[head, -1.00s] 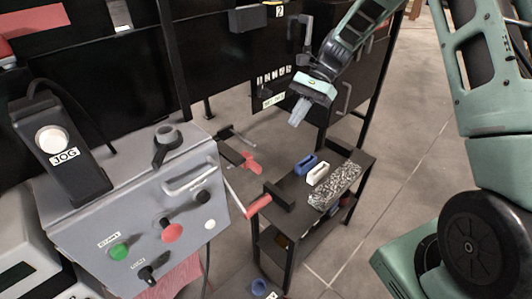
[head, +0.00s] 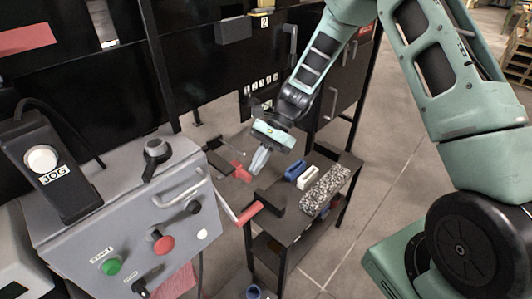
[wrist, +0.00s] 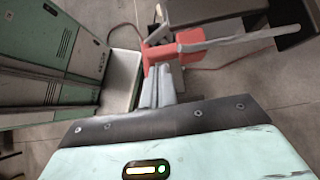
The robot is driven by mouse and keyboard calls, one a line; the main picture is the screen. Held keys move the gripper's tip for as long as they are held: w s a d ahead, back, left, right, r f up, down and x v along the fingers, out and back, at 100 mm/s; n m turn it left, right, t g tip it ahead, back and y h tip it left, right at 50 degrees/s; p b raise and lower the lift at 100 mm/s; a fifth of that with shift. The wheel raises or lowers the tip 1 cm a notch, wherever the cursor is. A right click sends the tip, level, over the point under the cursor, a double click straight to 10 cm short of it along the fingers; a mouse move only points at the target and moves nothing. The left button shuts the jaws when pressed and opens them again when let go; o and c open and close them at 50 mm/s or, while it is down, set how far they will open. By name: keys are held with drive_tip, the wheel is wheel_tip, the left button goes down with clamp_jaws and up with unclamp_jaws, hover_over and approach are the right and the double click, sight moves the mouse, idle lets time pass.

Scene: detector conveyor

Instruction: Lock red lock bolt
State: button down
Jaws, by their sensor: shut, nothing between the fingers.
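The red lock bolt (head: 241,172) is a small red piece beside a dark bar and a thin grey rod, left of the small black table in the head view. A red block beside a grey metal bar, which looks like the same bolt, is in the upper middle of the wrist view (wrist: 190,42). My gripper (head: 258,168) is shut and empty, pointing down just right of the bolt in the head view. In the wrist view the closed fingers (wrist: 158,85) overlap the lower edge of the red block. I cannot tell whether they touch it.
A grey console (head: 120,215) with buttons and a jog box (head: 42,160) stands at left. A red-ended lever (head: 249,212) sticks out between console and table. The black table (head: 285,215) holds a blue piece (head: 296,171), a white piece (head: 308,178) and a speckled block (head: 325,189).

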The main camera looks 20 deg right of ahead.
drive_tip(key=shift+s+a, duration=0.1)
drive_tip(key=shift+a, duration=0.1)
drive_tip(key=shift+s+a+p, duration=0.15)
drive_tip(key=shift+s+a, duration=0.15)
drive_tip(key=shift+a, duration=0.45)
drive_tip(key=shift+s+a+p, duration=0.15)
drive_tip(key=shift+s+a, duration=0.15)
drive_tip(key=shift+a, duration=0.4)
drive_tip(key=shift+w+d+r, duration=0.1)
drive_tip(key=shift+d, duration=0.15)
approach(246, 174)
drive_tip(key=d, duration=0.1)
drive_tip(key=w+d, duration=0.1)
drive_tip(key=d, duration=0.1)
drive_tip(key=w+d, duration=0.1)
drive_tip(key=d, duration=0.1)
drive_tip(key=shift+r, duration=0.35)
